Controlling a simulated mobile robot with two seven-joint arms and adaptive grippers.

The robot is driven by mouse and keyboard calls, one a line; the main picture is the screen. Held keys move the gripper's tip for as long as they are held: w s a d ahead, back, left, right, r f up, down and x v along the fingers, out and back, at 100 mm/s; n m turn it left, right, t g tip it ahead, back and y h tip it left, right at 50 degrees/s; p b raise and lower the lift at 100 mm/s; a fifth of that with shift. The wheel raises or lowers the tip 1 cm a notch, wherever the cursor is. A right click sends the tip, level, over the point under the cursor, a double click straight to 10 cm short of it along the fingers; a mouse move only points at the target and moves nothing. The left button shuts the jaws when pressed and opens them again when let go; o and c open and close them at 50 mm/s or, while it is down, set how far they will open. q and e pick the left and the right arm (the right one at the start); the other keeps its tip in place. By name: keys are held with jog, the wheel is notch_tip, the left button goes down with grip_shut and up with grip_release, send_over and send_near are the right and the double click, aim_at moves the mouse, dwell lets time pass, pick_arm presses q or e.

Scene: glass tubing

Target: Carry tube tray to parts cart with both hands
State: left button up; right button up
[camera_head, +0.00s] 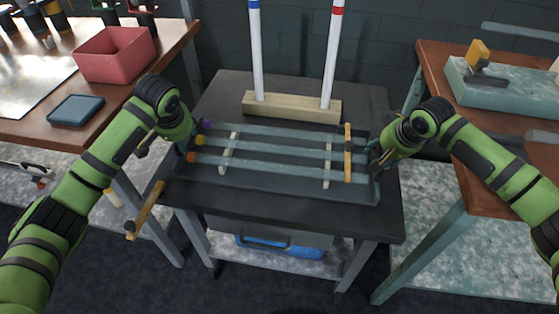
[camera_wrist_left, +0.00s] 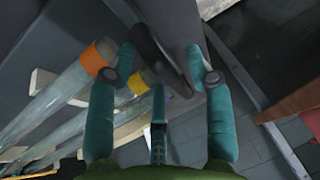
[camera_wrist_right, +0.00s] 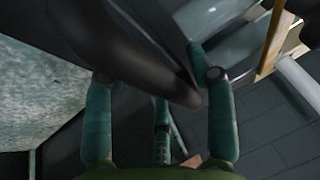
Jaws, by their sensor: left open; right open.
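The dark tube tray (camera_head: 275,184) lies flat on a dark-topped table (camera_head: 300,218). Several clear glass tubes (camera_head: 265,147) lie across it on pale cross strips; their left ends have purple, yellow and orange caps. My left gripper (camera_head: 190,148) is at the tray's left end, open, its fingers either side of a dark bar, seemingly the tray's handle (camera_wrist_left: 165,50). My right gripper (camera_head: 376,158) is at the right end, open, with a similar dark bar (camera_wrist_right: 140,60) between or just beyond its fingers. Contact cannot be told. I cannot tell which furniture is the parts cart.
A wooden block with two white rods (camera_head: 292,106) stands behind the tray. A wooden-topped bench at left holds a red bin (camera_head: 115,55) and a blue dish (camera_head: 76,109). Another bench (camera_head: 475,165) stands close at right. A blue bin (camera_head: 280,245) sits below.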

jog(key=shift+s, duration=0.1)
jog(key=shift+r, duration=0.2)
pick_arm(q)
jog(key=v, duration=1.1)
jog(key=shift+r, duration=0.2)
pick_arm(e)
jog(key=v, duration=1.1)
jog(key=shift+s+r, duration=0.15)
jog(key=shift+r, duration=0.1)
pick_arm(q)
jog(key=shift+s+f, duration=0.1)
jog(key=shift+s, duration=0.05)
pick_arm(e)
jog(key=shift+f, duration=0.1)
